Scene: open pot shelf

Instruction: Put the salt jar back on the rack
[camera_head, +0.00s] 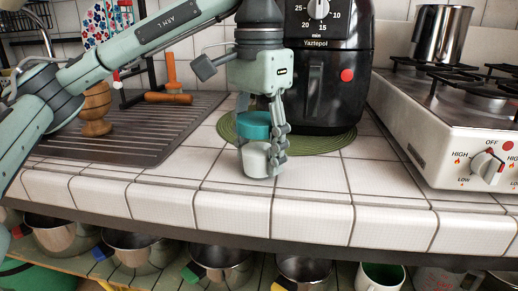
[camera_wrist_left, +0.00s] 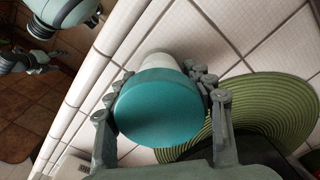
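The salt jar is a small white jar with a wide teal lid (camera_head: 254,125). It is at the front of the tiled counter in the head view, and cannot be seen clearly to be resting or just lifted. My left gripper (camera_head: 262,145) reaches down over it from above, with its fingers against both sides. In the left wrist view the teal lid of the jar (camera_wrist_left: 157,108) fills the space between the fingers of my left gripper (camera_wrist_left: 160,100). No spice rack can be made out clearly.
A round green mat (camera_head: 318,142) lies behind the jar under a black air fryer (camera_head: 325,85). A white stove (camera_head: 450,125) stands right, a grey drain mat (camera_head: 130,135) left with a wooden mill (camera_head: 96,108). Metal pots (camera_head: 222,262) sit on the shelf below the counter edge.

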